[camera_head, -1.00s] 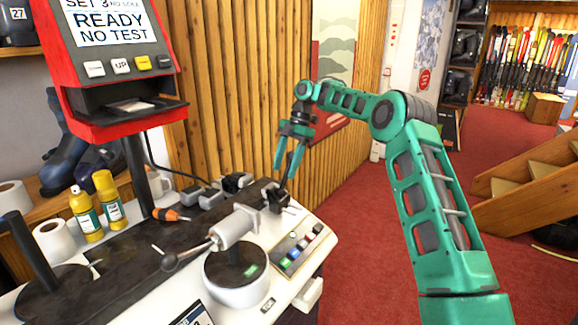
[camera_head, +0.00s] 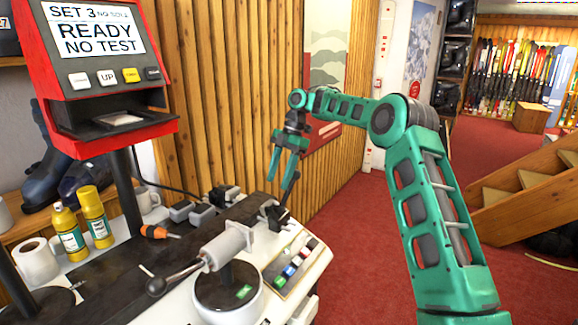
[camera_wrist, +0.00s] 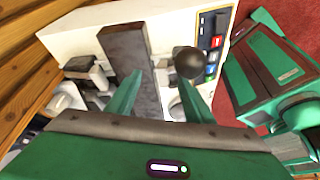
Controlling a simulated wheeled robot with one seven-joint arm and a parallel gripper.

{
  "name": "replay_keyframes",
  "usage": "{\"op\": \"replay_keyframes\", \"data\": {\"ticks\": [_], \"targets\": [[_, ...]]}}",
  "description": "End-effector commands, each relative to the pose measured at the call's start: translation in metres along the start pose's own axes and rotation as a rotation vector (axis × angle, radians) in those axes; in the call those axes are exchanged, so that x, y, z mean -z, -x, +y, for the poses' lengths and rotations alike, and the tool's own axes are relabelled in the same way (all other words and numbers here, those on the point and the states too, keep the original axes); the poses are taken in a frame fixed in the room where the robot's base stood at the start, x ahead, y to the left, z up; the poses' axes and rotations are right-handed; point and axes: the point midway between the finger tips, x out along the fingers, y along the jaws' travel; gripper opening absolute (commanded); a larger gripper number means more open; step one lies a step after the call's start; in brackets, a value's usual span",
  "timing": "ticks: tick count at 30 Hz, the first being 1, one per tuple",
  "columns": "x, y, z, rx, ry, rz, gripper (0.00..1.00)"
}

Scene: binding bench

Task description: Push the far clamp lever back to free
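The far clamp (camera_head: 273,216) is a small dark block at the far right end of the dark rail on the bench. My gripper (camera_head: 284,178) hangs above it, fingers pointing down, with one fingertip close to the clamp. In the wrist view my gripper (camera_wrist: 159,80) has its fingers well apart with nothing held between them. A round black knob (camera_wrist: 189,62) shows by the right fingertip; I cannot tell whether they touch. It seems to top a lever whose shaft is mostly hidden. The dark rail (camera_wrist: 125,48) runs beneath the fingers.
A grey cylinder (camera_head: 228,243) with a ball-ended handle (camera_head: 156,287) stands in front of the rail. A button panel (camera_head: 293,268) lies at the right edge. The red display stand (camera_head: 95,75), yellow bottles (camera_head: 95,215) and screwdriver (camera_head: 155,232) are left.

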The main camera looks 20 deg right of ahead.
Motion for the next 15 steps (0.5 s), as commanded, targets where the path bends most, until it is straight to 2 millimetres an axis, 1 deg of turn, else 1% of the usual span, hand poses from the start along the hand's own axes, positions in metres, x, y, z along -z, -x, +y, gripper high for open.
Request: {"op": "replay_keyframes", "data": {"ticks": [1,15], "targets": [[-0.003,0.004,0.001,-0.003,-0.001,-0.001,0.47],[-0.021,0.026,0.004,0.001,-0.002,-0.001,0.47]]}}
